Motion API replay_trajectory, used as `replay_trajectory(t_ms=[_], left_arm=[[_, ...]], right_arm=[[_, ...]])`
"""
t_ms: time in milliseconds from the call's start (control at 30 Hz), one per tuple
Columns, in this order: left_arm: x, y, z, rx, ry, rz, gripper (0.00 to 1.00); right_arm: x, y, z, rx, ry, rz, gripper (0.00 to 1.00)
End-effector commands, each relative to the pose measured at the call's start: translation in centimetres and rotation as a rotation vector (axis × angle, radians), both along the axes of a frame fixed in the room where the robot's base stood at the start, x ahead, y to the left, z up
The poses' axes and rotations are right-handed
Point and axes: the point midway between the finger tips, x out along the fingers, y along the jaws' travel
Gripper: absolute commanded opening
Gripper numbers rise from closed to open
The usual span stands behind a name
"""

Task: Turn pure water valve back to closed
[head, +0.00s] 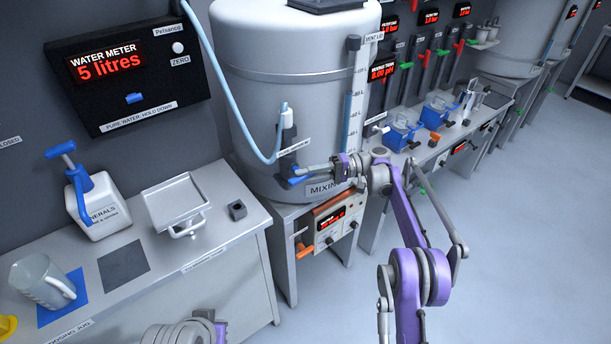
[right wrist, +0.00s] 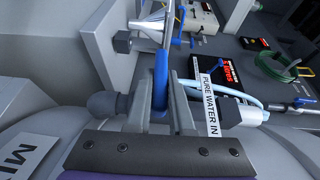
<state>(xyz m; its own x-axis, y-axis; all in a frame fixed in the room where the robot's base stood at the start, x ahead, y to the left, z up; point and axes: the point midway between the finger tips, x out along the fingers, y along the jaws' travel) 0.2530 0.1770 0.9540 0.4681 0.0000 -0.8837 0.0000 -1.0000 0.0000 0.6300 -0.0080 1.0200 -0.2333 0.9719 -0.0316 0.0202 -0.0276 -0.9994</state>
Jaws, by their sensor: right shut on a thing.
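The pure water valve is a grey fitting (head: 288,160) low on the front of the large mixing tank (head: 280,100), under a PURE WATER IN label. Its blue lever (head: 298,181) points right and toward me. My right gripper (head: 304,171) is at the valve, shut on the lever. In the right wrist view the blue lever (right wrist: 160,80) stands between the two grey fingers of my right gripper (right wrist: 159,98). The label (right wrist: 211,98) is right beside the fingers.
A pale blue hose runs from the valve up to the wall. The water meter (head: 115,75) reads 5 litres. The floor at right is clear.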

Motion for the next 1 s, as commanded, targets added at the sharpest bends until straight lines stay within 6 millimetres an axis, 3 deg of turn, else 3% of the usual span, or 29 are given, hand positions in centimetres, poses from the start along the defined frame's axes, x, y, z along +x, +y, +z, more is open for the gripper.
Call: replay_trajectory(t_ms=[267, 300, 433, 767, 1000], left_arm=[[0.0, 0.0, 0.0, 0.000, 0.000, 0.000, 0.00], [0.0, 0.0, 0.0, 0.000, 0.000, 0.000, 0.00], [0.0, 0.0, 0.0, 0.000, 0.000, 0.000, 0.00], [0.0, 0.0, 0.0, 0.000, 0.000, 0.000, 0.00], [0.1, 0.0, 0.4, 0.000, -0.003, 0.000, 0.00]], right_arm=[[0.0, 0.0, 0.0, 0.000, 0.000, 0.000, 0.00], [0.0, 0.0, 0.0, 0.000, 0.000, 0.000, 0.25], [0.0, 0.0, 0.0, -0.001, 0.000, 0.000, 0.49], [0.1, -0.2, 0.0, -0.001, 0.000, -0.001, 0.50], [1.0, -3.6, 0.1, -0.002, -0.002, -0.004, 0.50]])
